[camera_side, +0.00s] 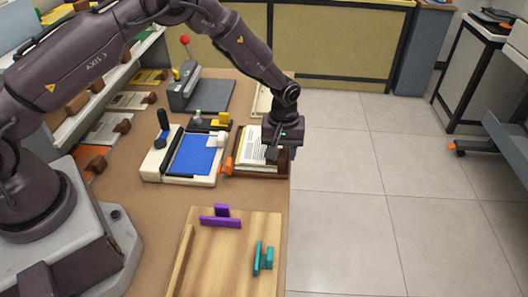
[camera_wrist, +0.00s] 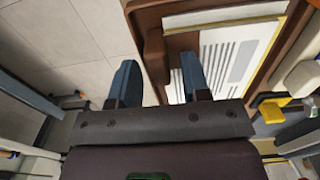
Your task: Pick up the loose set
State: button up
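The loose set looks like a stack of printed white sheets (camera_side: 250,146) with a yellowish edge. It lies in a brown tray (camera_side: 262,175) by the table's right edge. The wrist view shows the printed sheets (camera_wrist: 232,58) and the brown tray wall (camera_wrist: 178,17) close up. My gripper (camera_side: 273,152) points down over the tray's right side. In the wrist view my gripper (camera_wrist: 160,80) has its two fingers well apart with nothing held between them. One finger overlaps the sheets in the picture and the other shows against the floor. I cannot tell whether either finger touches anything.
A paper trimmer with a blue bed (camera_side: 193,155) stands left of the tray. A grey punch-like machine (camera_side: 205,92) with a red knob is behind. A wooden board (camera_side: 225,260) carries purple (camera_side: 220,221) and teal (camera_side: 262,258) pieces in front. Open floor (camera_side: 350,200) lies right.

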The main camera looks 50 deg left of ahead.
grip_shut()
notch_tip(320, 180, up, 10)
jog(key=shift+f, duration=0.15)
notch_tip(320, 180, up, 6)
jog(key=s+a+r, duration=0.1)
jog(key=s+a, duration=0.1)
jog(key=s, duration=0.1)
jog(key=s+a+m, duration=0.2)
jog(key=s+m, duration=0.7)
jog(key=shift+s+a+r, duration=0.15)
jog(key=shift+s+a, duration=0.2)
